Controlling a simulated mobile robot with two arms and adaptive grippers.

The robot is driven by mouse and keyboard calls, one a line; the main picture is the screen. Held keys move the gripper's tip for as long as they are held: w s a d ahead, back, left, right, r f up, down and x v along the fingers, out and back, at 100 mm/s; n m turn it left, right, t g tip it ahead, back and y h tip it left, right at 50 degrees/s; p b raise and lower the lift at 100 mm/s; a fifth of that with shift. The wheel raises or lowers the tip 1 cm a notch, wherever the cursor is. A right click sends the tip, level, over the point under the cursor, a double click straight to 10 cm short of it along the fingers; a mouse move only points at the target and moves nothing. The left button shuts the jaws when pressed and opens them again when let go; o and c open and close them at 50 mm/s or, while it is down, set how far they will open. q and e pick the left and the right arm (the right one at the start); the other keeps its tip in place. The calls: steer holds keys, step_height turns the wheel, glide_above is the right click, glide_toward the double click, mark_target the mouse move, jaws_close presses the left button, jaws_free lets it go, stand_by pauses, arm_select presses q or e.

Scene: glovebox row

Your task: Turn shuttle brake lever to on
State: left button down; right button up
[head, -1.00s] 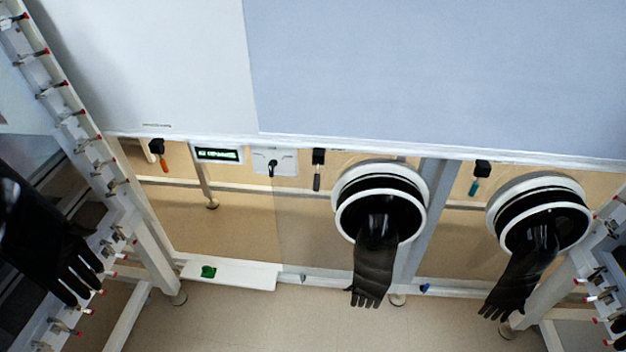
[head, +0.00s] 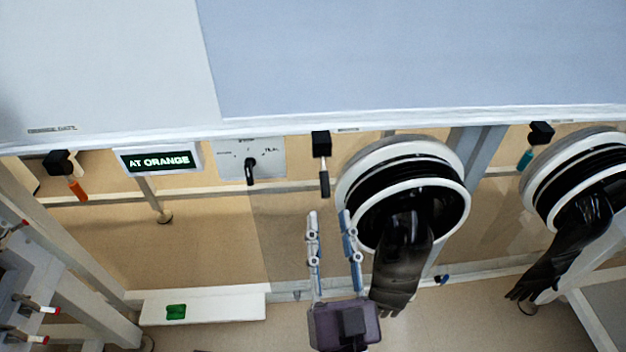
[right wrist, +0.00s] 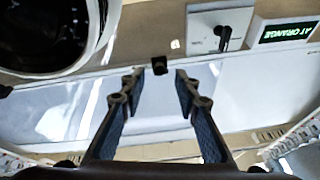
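Three hanging levers with black blocks show below the panel edge in the head view: one with an orange handle (head: 77,188), one with a black handle (head: 324,183), one with a teal handle (head: 526,159). I see no readable label that tells which is the shuttle brake lever. A white plate with a black rotary knob (head: 250,171) sits left of the black-handled lever. My right gripper (head: 329,214) is open and empty, below the black-handled lever and apart from it. In the right wrist view, a black block (right wrist: 160,66) shows between the open fingertips. My left gripper is not in view.
A display (head: 159,160) reads "AT ORANGE". A glove port (head: 352,190) with a hanging black glove (head: 402,262) is close right of my gripper; another port (head: 536,190) is farther right. A white ledge (head: 225,304) holds a green item (head: 176,312).

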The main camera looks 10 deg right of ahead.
mark_target(325, 187)
steer(key=x, duration=0.7)
steer(key=shift+w+r, duration=0.15)
steer(key=shift+r, duration=0.05)
jaws_close()
